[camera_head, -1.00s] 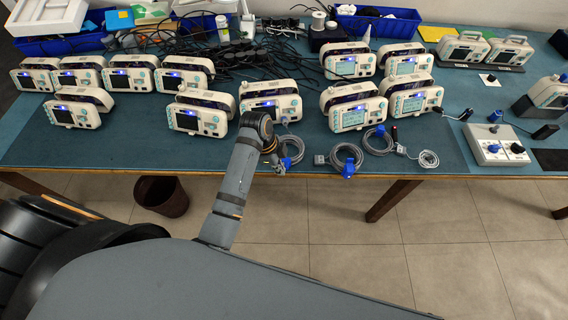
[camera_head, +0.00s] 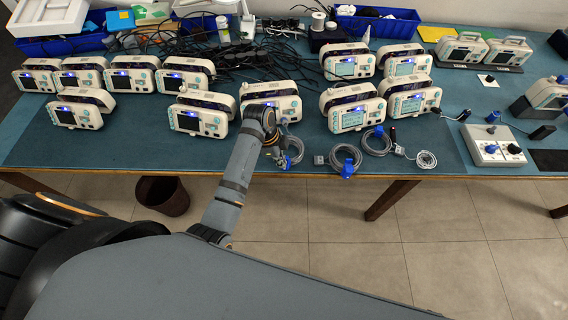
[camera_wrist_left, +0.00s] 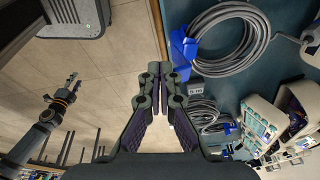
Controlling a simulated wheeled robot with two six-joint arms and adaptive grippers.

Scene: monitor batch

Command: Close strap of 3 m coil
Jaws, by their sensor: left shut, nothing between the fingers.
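Several grey cable coils lie along the front of the table. One coil (camera_head: 296,150) is beside my left gripper (camera_head: 279,160), which partly covers it. A second coil (camera_head: 345,153) has a blue strap (camera_head: 347,170) at its front, and a third coil (camera_head: 378,141) has a blue piece on top. I cannot read which is 3 m. In the left wrist view my left gripper (camera_wrist_left: 160,78) is shut and empty. A large coil (camera_wrist_left: 250,45) with a blue strap (camera_wrist_left: 181,50) lies right of the fingertips, and another coil (camera_wrist_left: 207,116) is lower. My right gripper (camera_wrist_left: 71,82) shows small at left.
Rows of monitors (camera_head: 350,117) stand close behind the coils. A control box (camera_head: 493,147) with knobs is at the right. Black cables and blue bins fill the back. A brown waste bin (camera_head: 163,196) is on the floor.

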